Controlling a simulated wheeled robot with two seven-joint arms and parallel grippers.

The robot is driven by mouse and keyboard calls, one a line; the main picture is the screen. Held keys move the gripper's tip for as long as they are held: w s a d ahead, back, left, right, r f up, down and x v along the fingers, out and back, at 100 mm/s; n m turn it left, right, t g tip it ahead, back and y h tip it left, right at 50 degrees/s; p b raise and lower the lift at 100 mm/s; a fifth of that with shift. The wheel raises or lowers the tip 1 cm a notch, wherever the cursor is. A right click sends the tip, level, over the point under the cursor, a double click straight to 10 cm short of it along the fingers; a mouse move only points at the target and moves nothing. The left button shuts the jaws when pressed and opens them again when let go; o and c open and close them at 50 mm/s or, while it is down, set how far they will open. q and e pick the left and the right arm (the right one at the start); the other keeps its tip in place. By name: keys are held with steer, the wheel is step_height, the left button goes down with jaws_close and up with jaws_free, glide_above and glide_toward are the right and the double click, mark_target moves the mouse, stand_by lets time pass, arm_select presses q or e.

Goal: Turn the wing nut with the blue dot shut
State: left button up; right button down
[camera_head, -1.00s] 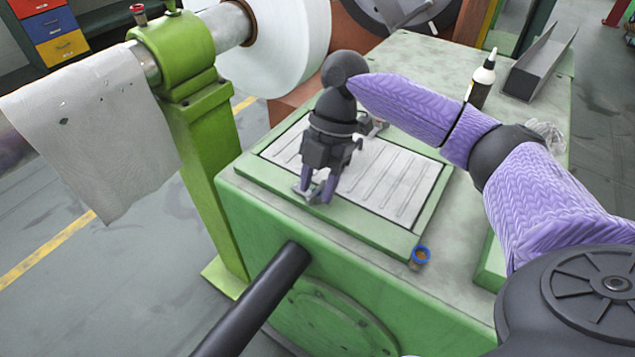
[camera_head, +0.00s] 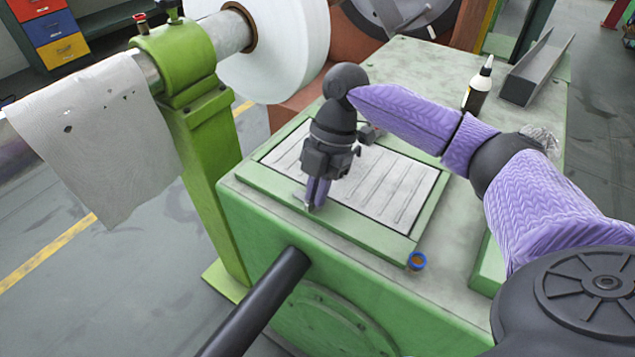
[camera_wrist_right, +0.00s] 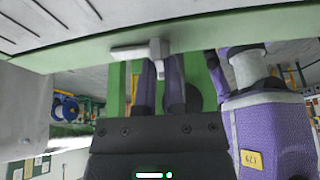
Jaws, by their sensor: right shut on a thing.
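My right gripper (camera_head: 312,204) points down at the front-left edge of the ribbed cover panel (camera_head: 400,200) on the green machine. Its purple fingers are close together, shut on a small pale metal wing nut. In the right wrist view the wing nut (camera_wrist_right: 143,51) shows as a T-shaped piece at the green panel edge, between and in front of the fingers (camera_wrist_right: 160,80). In the head view the fingers mostly hide it. I cannot see a blue dot on it. My left gripper is not in view.
A dark-bodied bottle (camera_head: 478,88) and a grey metal channel (camera_head: 535,70) stand at the back right. A green post (camera_head: 205,150) with a white roll (camera_head: 280,45) rises at left.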

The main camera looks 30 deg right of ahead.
steer(key=m+t+p, duration=0.1)
steer(key=m+p, duration=0.3)
steer(key=p, duration=0.2)
steer(key=m+t+h+p, duration=0.1)
steer(key=m+t+p, duration=0.1)
steer(key=m+p, duration=0.3)
steer(key=m+t+p, duration=0.2)
steer(key=m+p, duration=0.2)
steer(key=p, duration=0.4)
steer(key=shift+s+a+r+m+h, duration=0.1)
steer(key=shift+s+r+m+h, duration=0.1)
steer(key=shift+r+m+h, duration=0.15)
steer(key=shift+f+m+h+p, duration=0.15)
steer(key=shift+m+h+p, duration=0.1)
steer(key=shift+m+p, duration=0.8)
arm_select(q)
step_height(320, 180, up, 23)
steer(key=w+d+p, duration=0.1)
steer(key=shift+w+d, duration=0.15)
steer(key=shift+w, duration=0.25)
arm_select(e)
steer(key=shift+f+m+t, duration=0.1)
steer(key=shift+m+t, duration=0.2)
steer(key=shift+m, duration=0.3)
steer(key=shift+h, duration=0.3)
steer(key=c, duration=0.7)
jaws_free()
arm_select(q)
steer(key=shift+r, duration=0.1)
